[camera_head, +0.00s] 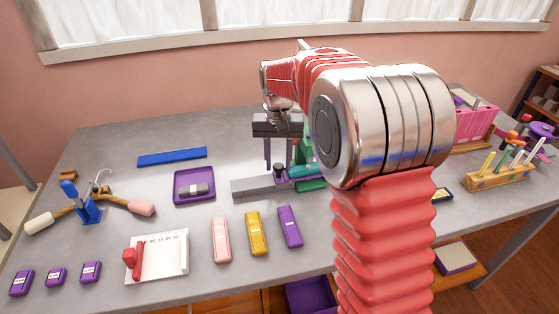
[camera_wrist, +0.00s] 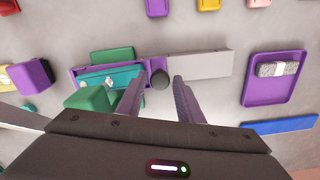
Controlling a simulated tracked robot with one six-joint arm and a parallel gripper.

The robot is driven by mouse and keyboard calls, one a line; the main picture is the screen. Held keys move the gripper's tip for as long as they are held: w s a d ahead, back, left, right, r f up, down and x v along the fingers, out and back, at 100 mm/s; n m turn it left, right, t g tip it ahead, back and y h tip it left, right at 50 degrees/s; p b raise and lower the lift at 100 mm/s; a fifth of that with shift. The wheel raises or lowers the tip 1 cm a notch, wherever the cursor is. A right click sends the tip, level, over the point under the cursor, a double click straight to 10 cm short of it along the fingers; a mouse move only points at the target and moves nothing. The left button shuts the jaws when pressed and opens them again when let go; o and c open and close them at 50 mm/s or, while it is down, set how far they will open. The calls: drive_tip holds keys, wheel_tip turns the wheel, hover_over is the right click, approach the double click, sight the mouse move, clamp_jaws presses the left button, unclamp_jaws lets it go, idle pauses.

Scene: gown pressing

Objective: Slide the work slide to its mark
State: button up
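The work slide (camera_wrist: 112,75) is a purple carriage bearing a teal piece, at the left end of a grey rail (camera_wrist: 200,65). A dark round knob (camera_wrist: 159,79) stands at the slide's right end. My gripper (camera_wrist: 158,86) is open, its two purple-grey fingers on either side of the knob with a gap visible on each side. In the head view my gripper (camera_head: 278,157) points down just above the knob (camera_head: 279,169), and the rail (camera_head: 252,187) runs left from it. My arm hides part of the slide there. I cannot make out the mark.
Green press parts (camera_wrist: 88,98) stand beside the slide. A purple tray (camera_head: 194,187) with a grey object and a blue bar (camera_head: 172,157) lie left of the rail. Pink, yellow and purple (camera_head: 290,227) cases lie in front. The rail's bare grey length is clear.

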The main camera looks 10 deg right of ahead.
clamp_jaws()
drive_tip(key=shift+a, duration=0.15)
idle(0.4)
